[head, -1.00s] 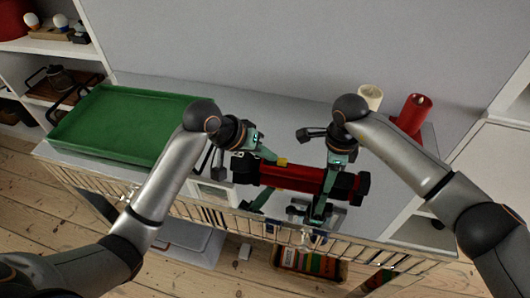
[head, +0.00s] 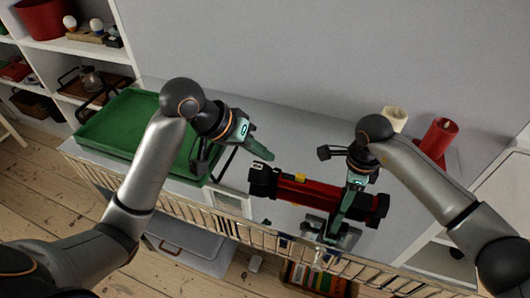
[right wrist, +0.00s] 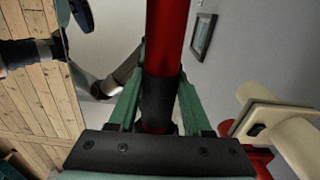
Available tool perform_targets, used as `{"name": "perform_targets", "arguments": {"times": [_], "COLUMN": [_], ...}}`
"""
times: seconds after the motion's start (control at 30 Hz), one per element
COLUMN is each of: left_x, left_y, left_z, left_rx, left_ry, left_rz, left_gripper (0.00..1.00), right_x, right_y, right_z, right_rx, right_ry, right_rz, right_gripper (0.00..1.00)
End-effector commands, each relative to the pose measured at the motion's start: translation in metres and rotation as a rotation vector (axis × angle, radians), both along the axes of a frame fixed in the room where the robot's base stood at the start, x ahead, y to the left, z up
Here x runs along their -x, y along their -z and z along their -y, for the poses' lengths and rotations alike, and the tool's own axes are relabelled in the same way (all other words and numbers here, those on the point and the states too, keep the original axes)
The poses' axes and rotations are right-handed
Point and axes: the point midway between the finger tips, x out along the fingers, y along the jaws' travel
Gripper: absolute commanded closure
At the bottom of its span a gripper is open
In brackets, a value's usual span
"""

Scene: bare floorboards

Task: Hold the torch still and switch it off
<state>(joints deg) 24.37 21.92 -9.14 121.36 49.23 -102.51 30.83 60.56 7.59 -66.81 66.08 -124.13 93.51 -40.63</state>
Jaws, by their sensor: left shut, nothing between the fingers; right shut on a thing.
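The torch (head: 318,191) is a red tube with black ends, lying slanted above the white top. A yellow switch (head: 299,177) sits on its upper side near the left end; I cannot tell its setting or whether the torch is lit. My right gripper (head: 347,208) is shut around the torch's right part. In the right wrist view, its green fingers flank a dark band of the torch (right wrist: 159,95). My left gripper (head: 266,155) is shut and empty, just above and left of the switch, apart from the torch.
A green tray (head: 112,150) lies on the left of the top. A red candle (head: 438,138) and a cream candle (head: 394,119) stand at the back right. A slatted rail (head: 250,232) runs along the front edge. Shelves (head: 75,50) stand at the left.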

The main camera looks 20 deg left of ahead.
Motion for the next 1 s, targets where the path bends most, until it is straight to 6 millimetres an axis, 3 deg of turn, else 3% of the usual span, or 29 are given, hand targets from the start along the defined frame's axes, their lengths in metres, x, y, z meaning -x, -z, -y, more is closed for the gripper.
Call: {"name": "perform_targets", "arguments": {"times": [0.1, 0.13, 0.43, 0.77, 1.0], "left_x": [0.000, 0.000, 0.000, 0.000, 0.000], "left_y": [0.000, 0.000, 0.000, 0.000, 0.000], "left_z": [0.000, 0.000, 0.000, 0.000, 0.000], "left_rx": [0.000, 0.000, 0.000, 0.000, 0.000], "left_ry": [0.000, 0.000, 0.000, 0.000, 0.000], "left_rz": [0.000, 0.000, 0.000, 0.000, 0.000], "left_gripper": [1.00, 1.00, 1.00, 1.00, 1.00], "right_x": [0.000, 0.000, 0.000, -0.001, -0.002], "right_y": [0.000, 0.000, 0.000, -0.005, -0.046], "right_z": [0.000, 0.000, 0.000, 0.000, 0.001], "right_rx": [0.000, 0.000, 0.000, 0.000, 0.000], "right_ry": [0.001, 0.001, 0.001, 0.000, 0.000], "right_rz": [0.000, 0.000, 0.000, 0.001, 0.006], "right_gripper": [1.00, 0.50, 0.16, 0.16, 0.16]}}
